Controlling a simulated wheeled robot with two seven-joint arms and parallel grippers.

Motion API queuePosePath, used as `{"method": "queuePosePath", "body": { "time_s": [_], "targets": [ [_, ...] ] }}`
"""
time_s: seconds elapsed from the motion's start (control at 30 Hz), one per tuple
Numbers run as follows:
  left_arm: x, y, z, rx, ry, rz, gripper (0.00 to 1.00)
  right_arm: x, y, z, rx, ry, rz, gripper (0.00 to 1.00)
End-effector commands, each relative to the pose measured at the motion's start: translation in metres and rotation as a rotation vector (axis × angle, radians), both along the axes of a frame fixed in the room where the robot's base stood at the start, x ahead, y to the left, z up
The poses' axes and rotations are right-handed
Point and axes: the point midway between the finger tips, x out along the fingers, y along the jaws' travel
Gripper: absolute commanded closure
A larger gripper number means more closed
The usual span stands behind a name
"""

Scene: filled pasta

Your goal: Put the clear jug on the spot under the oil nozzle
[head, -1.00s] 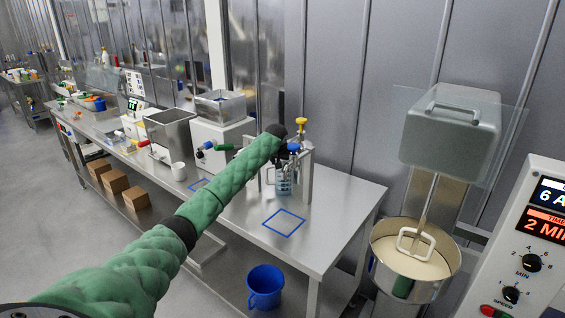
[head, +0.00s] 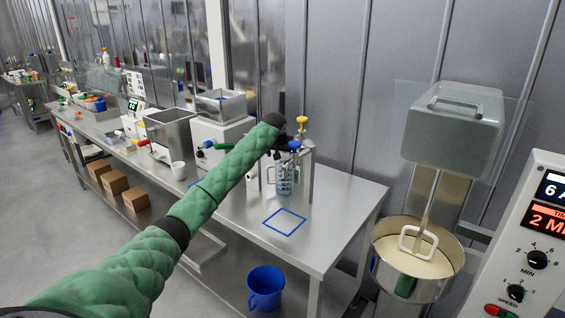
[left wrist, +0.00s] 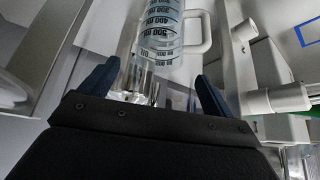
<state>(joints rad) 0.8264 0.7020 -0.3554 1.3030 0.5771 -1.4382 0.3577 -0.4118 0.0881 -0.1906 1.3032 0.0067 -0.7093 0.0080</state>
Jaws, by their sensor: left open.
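The head view shows my left gripper (head: 280,140) dark and partly hidden at the arm's end, above and near the jug. In the left wrist view the gripper (left wrist: 158,72) is open, its fingers apart to either side of the jug (left wrist: 158,45), whose handle points right. My right gripper is not in view.
A blue square outline (head: 284,222) marks clear tabletop in front of the frame. A mixer bowl (head: 413,285) is at right; a blue bucket (head: 265,287) is below the table.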

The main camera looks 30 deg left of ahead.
Motion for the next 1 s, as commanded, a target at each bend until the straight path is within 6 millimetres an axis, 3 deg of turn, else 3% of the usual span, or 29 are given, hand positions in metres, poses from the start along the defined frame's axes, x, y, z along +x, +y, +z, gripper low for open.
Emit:
{"method": "queuePosePath", "body": {
  "time_s": [0.3, 1.0],
  "targets": [
    [-0.012, -0.004, 0.019, 0.001, 0.0, -0.001, 0.11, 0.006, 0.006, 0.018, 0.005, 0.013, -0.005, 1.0],
    [-0.012, -0.004, 0.02, 0.0, 0.0, 0.0, 0.11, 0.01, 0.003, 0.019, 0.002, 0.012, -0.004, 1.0]
  ]
}}
